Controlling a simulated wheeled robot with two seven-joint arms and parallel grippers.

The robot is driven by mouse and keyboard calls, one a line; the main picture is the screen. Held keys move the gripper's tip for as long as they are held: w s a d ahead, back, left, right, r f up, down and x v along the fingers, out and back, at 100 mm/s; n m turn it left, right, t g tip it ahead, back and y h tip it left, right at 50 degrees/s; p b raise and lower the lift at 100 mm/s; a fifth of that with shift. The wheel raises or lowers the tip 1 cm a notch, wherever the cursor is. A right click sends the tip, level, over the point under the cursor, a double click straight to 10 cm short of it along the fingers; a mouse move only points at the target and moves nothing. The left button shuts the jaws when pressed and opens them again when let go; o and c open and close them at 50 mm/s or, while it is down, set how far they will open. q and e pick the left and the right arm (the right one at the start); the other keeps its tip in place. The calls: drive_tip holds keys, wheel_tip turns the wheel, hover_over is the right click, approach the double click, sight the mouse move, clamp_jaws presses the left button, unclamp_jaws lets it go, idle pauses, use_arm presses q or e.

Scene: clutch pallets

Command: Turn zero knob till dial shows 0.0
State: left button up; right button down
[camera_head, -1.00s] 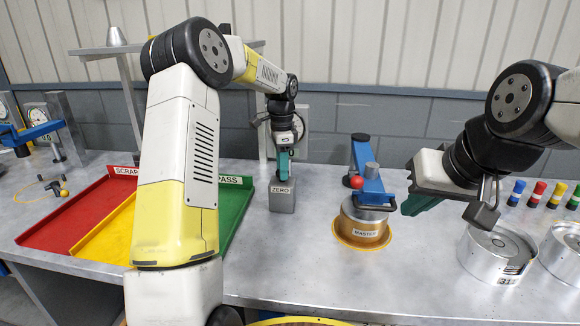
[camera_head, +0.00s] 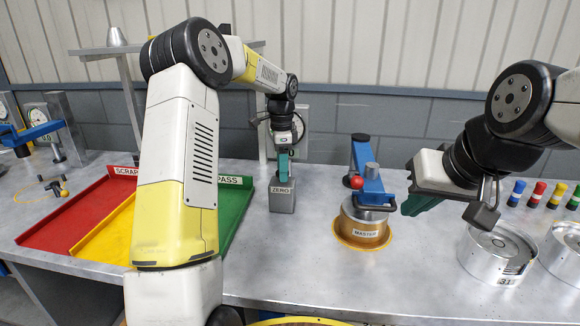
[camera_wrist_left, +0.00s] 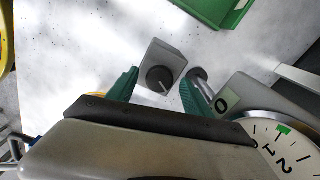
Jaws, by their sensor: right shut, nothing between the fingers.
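The grey ZERO box (camera_head: 283,197) stands on the bench in the head view. My left gripper (camera_head: 283,172) points down over it. In the left wrist view the dark round zero knob (camera_wrist_left: 160,79) with a pale pointer line sits on the box's top. The green fingers of the left gripper (camera_wrist_left: 158,82) are apart, one on each side of the knob, with gaps showing. A white dial (camera_wrist_left: 285,150) is partly in the wrist view, cut off by the frame; its reading cannot be told. My right gripper (camera_head: 412,206) is shut and empty, right of the MASTER part.
The MASTER part (camera_head: 363,228) stands under a blue arm (camera_head: 372,187) with a red ball. A metal post (camera_wrist_left: 203,84) is close to the right-hand finger. Red (camera_head: 75,220) and green (camera_head: 236,205) trays lie left. Metal cylinders (camera_head: 497,255) stand at right.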

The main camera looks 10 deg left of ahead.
use_arm(q)
wheel_tip(320, 180, up, 7)
drive_tip(key=shift+r, duration=0.45)
idle(0.3)
